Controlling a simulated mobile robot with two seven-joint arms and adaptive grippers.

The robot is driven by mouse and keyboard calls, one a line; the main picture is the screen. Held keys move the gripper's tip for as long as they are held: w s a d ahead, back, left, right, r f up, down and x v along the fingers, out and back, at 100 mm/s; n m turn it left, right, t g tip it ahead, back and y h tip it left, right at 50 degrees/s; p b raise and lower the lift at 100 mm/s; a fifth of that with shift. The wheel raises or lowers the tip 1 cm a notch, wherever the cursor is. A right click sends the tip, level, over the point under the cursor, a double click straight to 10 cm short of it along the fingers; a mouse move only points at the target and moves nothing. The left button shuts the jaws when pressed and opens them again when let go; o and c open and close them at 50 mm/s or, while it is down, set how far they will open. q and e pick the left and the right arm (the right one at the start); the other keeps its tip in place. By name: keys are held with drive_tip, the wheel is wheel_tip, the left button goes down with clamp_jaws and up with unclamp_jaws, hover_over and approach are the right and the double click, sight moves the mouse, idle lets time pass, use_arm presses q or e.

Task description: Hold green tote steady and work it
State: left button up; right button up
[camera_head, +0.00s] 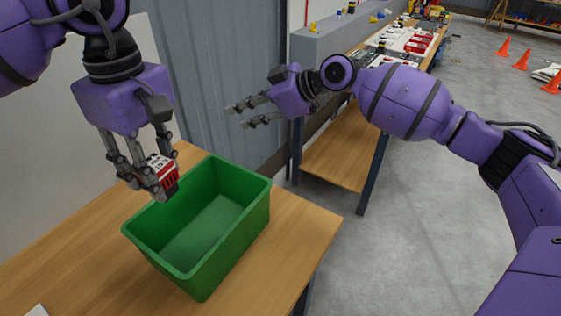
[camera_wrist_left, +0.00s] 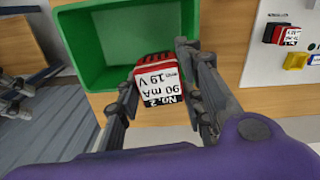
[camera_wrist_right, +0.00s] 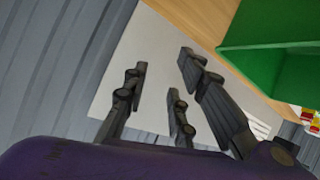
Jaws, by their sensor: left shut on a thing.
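The green tote (camera_head: 202,279) stands open and upright on the wooden table, and its inside looks empty. My left gripper (camera_head: 150,190) is above the tote's left rim, shut on a small red block (camera_head: 163,171) with a white label. In the left wrist view the red block (camera_wrist_left: 157,95) sits between the fingers, its label reading "No 2, 90 mA, 19 V", and the tote (camera_wrist_left: 100,47) lies behind it. My right gripper (camera_head: 238,115) is open and empty, in the air beyond the tote and touching nothing. In the right wrist view the tote (camera_wrist_right: 262,35) shows at upper right.
The wooden table (camera_head: 300,222) has bare room around the tote. A white board (camera_wrist_left: 285,40) beside the tote carries another red block (camera_wrist_left: 283,34) and a yellow piece (camera_wrist_left: 294,61). A long bench (camera_head: 345,150) stands behind. Orange cones (camera_head: 522,60) stand on the floor.

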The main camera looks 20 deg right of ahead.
drive_tip(key=s+a+f+n+g+h, duration=0.1)
drive_tip(key=s+a+f+n+g, duration=0.1)
drive_tip(key=s+a+n+g, duration=0.45)
drive_tip(key=n+h, duration=0.4)
drive_tip(key=h, duration=0.1)
hover_over(247, 209)
drive_tip(key=w+a, duration=0.3)
drive_tip(key=w, duration=0.1)
wheel_tip(247, 209, down, 2)
drive_tip(key=s+d+h, duration=0.1)
drive_tip(key=s+f+n+h, duration=0.1)
drive_tip(key=s+d+h, duration=0.1)
drive_tip(key=shift+s+d+f+n+g, duration=0.2)
drive_tip(key=shift+s+d+n+g, duration=0.05)
drive_tip(key=shift+s+d+n, duration=0.15)
drive_tip(key=shift+s+d+f+h, duration=0.1)
drive_tip(key=shift+d+f+h, duration=0.05)
drive_tip(key=shift+h, duration=0.15)
drive_tip(key=shift+f, duration=0.35)
wheel_tip(247, 209, down, 11)
drive_tip(key=shift+f, duration=0.1)
drive_tip(key=shift+c, duration=0.4)
clamp_jaws()
